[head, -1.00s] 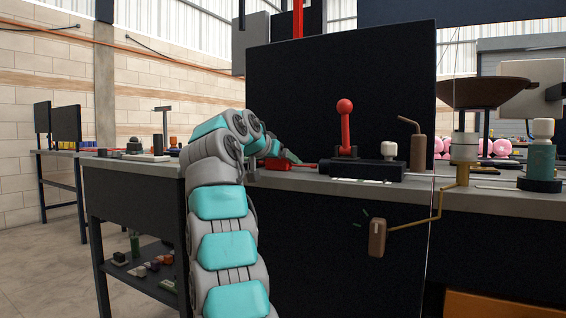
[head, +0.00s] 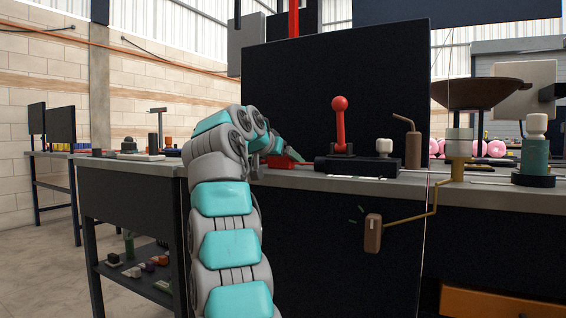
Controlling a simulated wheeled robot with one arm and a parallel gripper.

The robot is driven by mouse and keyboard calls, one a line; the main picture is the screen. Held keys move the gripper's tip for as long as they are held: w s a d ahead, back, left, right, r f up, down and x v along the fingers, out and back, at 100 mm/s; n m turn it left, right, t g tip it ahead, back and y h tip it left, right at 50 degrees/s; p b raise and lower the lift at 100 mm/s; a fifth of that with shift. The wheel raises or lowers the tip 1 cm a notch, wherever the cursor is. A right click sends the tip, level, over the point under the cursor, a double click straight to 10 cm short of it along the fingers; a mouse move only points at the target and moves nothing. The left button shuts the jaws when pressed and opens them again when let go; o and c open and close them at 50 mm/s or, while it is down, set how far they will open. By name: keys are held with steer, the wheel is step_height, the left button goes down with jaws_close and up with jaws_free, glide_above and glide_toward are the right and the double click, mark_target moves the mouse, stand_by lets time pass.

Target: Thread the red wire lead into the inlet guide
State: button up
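A red piece (head: 282,161), which looks like the wire lead, lies low at the bench top, its right end close to the left end of a long black block. This black block (head: 358,166) carries an upright red lever (head: 340,125) with a ball knob. It may be the inlet guide, but the opening is not visible. My gripper (head: 284,155) is at the red piece, at the end of my grey and teal arm. My wrist hides part of the gripper, and whether its fingers are closed on the red piece is unclear.
A tall dark panel (head: 330,85) stands behind the bench (head: 395,184). A white-topped knob (head: 384,148), a brown bottle with a bent spout (head: 412,148) and a brown funnel (head: 478,93) stand to the right. A brown box (head: 373,233) hangs in front on a bent rod.

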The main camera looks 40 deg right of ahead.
steer(key=shift+s+d+b, duration=0.25)
steer(key=shift+s+b, duration=0.1)
steer(key=shift+s, duration=0.2)
steer(key=shift+s+d+b, duration=0.25)
steer(key=shift+s+b, duration=0.1)
steer(key=shift+s, duration=0.3)
steer(key=o, duration=1.2)
steer(key=shift+b+v, duration=0.3)
steer(key=shift+v, duration=3.6)
steer(key=shift+w, duration=0.1)
